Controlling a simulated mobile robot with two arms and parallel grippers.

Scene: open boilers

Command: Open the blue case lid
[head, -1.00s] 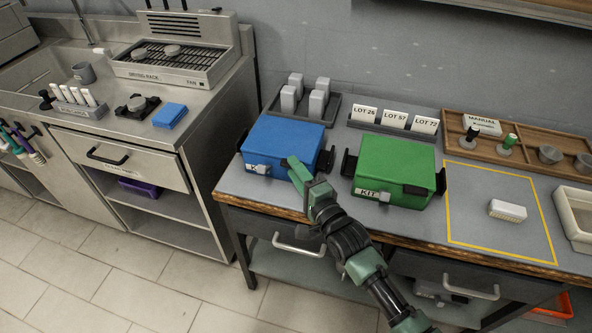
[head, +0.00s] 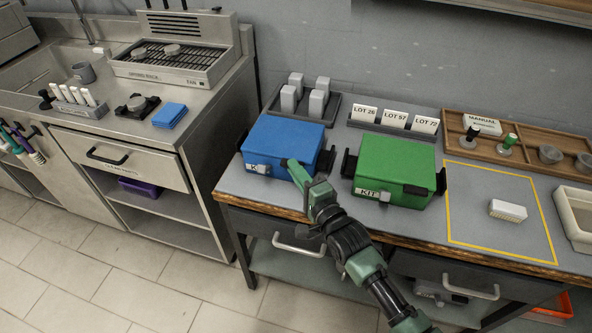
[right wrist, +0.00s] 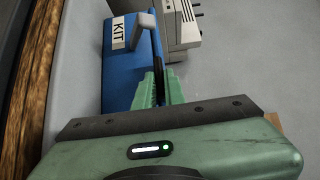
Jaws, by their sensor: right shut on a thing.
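The blue case (head: 285,141) stands on the workbench with its lid flat and closed. It has a grey latch (head: 260,169) and a KIT label on its front. My right gripper (head: 288,164) is at the front edge of the case, to the right of the latch. In the right wrist view the blue case (right wrist: 127,68) lies ahead, and the fingers of my right gripper (right wrist: 159,88) are closed together at its edge with a thin dark part between them. Which part of the case is held is hard to see. My left gripper is not in view.
A green KIT case (head: 395,165) stands just right of the blue case. A dark tray (head: 330,112) with several grey blocks is behind it. A yellow-outlined area (head: 470,220) holds a white block (head: 508,211). A steel counter (head: 120,105) stands to the left across a gap.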

